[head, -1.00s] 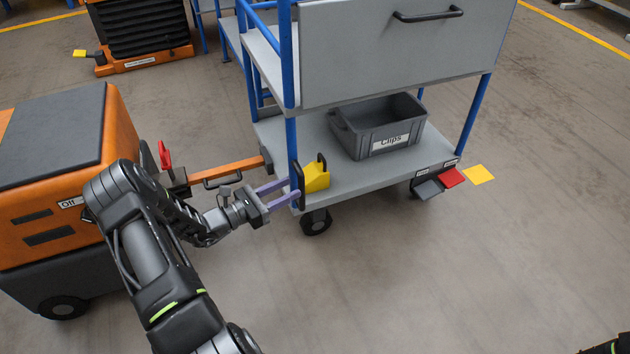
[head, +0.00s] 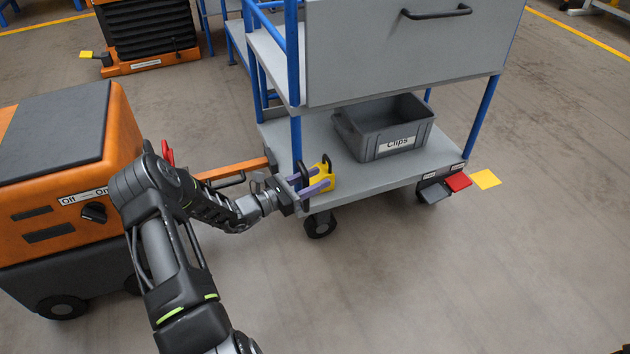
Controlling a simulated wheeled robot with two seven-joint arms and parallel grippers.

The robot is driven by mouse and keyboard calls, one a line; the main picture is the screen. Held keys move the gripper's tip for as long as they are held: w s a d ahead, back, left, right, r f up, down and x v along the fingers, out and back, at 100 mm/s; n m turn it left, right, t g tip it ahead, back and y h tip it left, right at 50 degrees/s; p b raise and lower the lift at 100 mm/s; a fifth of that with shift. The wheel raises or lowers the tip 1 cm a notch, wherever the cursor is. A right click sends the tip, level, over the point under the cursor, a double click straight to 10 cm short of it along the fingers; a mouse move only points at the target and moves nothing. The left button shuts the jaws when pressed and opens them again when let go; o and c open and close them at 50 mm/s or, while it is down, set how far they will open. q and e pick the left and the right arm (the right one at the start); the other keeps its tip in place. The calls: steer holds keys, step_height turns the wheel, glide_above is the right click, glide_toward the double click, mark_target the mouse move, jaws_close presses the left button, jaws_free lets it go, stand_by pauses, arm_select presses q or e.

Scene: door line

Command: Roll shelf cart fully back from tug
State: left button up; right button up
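The grey shelf cart (head: 375,190) with blue posts stands right of the orange tug (head: 60,225). An orange tow bar (head: 235,169) runs from the tug to the cart's left edge; whether it is latched there is hard to tell. A yellow block with a black handle (head: 321,174) sits at the cart's near left deck corner. My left gripper (head: 312,180) has its purple fingers apart at this block, one above the other in the picture; contact is unclear. A red lever (head: 167,153) stands by the tug, partly behind my arm. My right gripper is not in view.
A grey bin labelled Clips (head: 385,128) sits on the lower deck. The tug has an Off/On knob (head: 93,212).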

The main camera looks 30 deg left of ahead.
arm_select(q)
jaws_close()
stand_by(0.3)
stand_by(1.1)
